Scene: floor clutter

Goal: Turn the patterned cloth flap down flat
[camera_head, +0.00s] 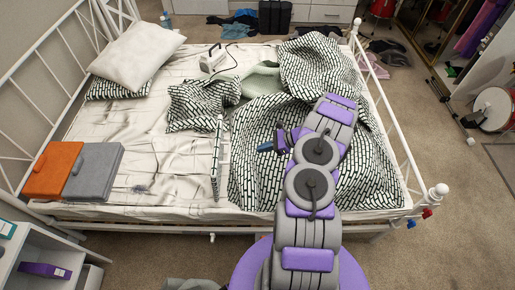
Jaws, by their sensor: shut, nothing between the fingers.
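The black-and-white patterned cloth (255,180) lies rumpled over the right half of the bed. Its upper part (318,65) is bunched near the right rail, and a folded piece (203,107) lies toward the bed's middle. A plain pale green patch (262,82) shows between these folds. A narrow patterned strip (216,160) stands out along the cloth's left edge. My gripper (268,147) is shut and empty over the middle of the cloth, right of the strip. I cannot tell whether it touches the cloth. My arm hides part of the cloth's right side.
The bed has a white metal frame with a right-hand post (437,191). Carpet is clear at lower right.

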